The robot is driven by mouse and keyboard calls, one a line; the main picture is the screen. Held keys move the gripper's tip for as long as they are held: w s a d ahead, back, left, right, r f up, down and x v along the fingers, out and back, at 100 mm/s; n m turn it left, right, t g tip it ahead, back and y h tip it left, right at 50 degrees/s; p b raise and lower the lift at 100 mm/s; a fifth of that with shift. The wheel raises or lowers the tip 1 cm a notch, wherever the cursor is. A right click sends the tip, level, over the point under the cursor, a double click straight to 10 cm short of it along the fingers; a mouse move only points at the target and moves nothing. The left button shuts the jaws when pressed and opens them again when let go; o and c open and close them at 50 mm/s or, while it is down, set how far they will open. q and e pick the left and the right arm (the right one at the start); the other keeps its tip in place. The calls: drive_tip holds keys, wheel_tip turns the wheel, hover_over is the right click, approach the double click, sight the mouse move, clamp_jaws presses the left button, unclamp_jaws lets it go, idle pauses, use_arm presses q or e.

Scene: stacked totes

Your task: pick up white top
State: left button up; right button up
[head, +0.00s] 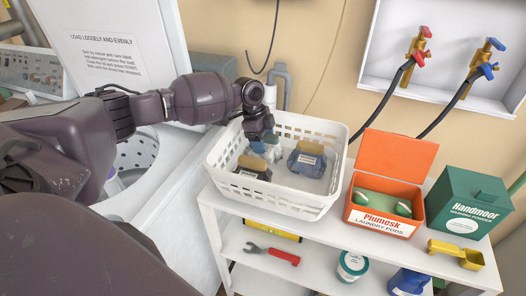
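I cannot make out a white top in the head view. My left gripper (262,138) points down over the back left part of a white slotted basket (290,203). Its fingers are small and dark, and I cannot tell whether they are open or shut. A bluish thing shows right below them, partly hidden. My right gripper is out of view.
The basket sits on a white shelf unit (207,197). To its right are an orange pod box (396,156) and a green powder box (466,203), with a yellow scoop (456,254) in front. An open washer with a perforated drum (136,152) is left. Taps (418,48) hang behind.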

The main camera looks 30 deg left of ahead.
use_arm(q)
drive_tip(key=c, duration=0.6)
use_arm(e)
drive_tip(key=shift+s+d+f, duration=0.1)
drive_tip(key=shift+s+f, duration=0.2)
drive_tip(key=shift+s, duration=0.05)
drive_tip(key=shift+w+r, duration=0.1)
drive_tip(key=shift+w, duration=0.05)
use_arm(q)
drive_tip(key=shift+r, duration=0.1)
drive_tip(key=shift+c, duration=0.2)
drive_tip(key=shift+r, duration=0.35)
clamp_jaws()
wheel_tip(320, 180, up, 19)
drive_tip(key=p, duration=0.1)
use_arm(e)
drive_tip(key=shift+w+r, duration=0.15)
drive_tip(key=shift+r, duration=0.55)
